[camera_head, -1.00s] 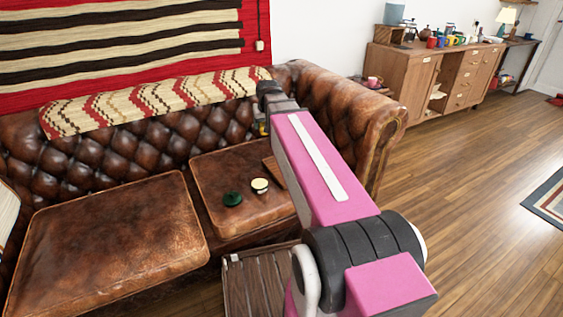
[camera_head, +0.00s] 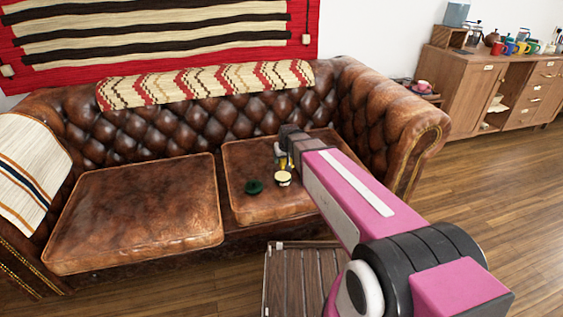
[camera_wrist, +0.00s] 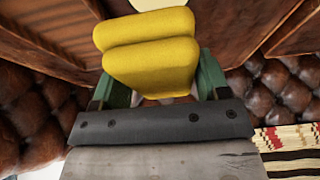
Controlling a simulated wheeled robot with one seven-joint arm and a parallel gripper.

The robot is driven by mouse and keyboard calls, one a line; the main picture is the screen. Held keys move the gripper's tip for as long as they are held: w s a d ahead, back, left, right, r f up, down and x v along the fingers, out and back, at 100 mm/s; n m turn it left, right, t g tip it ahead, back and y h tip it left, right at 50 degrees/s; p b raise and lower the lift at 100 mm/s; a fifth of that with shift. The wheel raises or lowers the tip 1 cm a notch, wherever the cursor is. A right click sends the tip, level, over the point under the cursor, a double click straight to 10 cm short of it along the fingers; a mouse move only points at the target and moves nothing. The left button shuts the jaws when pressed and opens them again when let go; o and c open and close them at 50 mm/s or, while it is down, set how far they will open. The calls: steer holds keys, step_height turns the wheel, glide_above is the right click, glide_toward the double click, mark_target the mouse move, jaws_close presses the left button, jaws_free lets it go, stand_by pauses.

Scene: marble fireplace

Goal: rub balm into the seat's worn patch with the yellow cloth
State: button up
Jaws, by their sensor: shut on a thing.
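My gripper (camera_wrist: 153,88) is shut on a folded yellow cloth (camera_wrist: 150,52), held between green fingers in the wrist view. In the head view the gripper (camera_head: 287,150) hangs over the right seat cushion (camera_head: 240,207), and a bit of yellow shows under it. An open tin of pale balm (camera_head: 283,179) sits on that cushion, just below the gripper in the picture; its pale top (camera_wrist: 153,4) shows beyond the cloth. I cannot tell if cloth and balm touch. A dark green lid (camera_head: 254,187) lies left of the tin. The left seat cushion (camera_head: 140,210) has mottled, scuffed leather.
The tufted sofa back (camera_head: 180,130) rises behind the cushions, with a patterned throw (camera_head: 210,84) along its top. The right armrest (camera_head: 405,125) stands beside my arm. A slatted wooden table (camera_head: 300,280) is in front. The left cushion's top is clear.

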mark_target(282, 174)
steer(key=shift+s+a+f, duration=0.2)
steer(key=shift+a+f, duration=0.15)
steer(key=shift+f, duration=2.95)
steer(key=shift+f, duration=0.55)
steer(key=shift+r, duration=0.1)
steer(key=shift+r, duration=3.4)
steer(key=shift+w+d, duration=0.1)
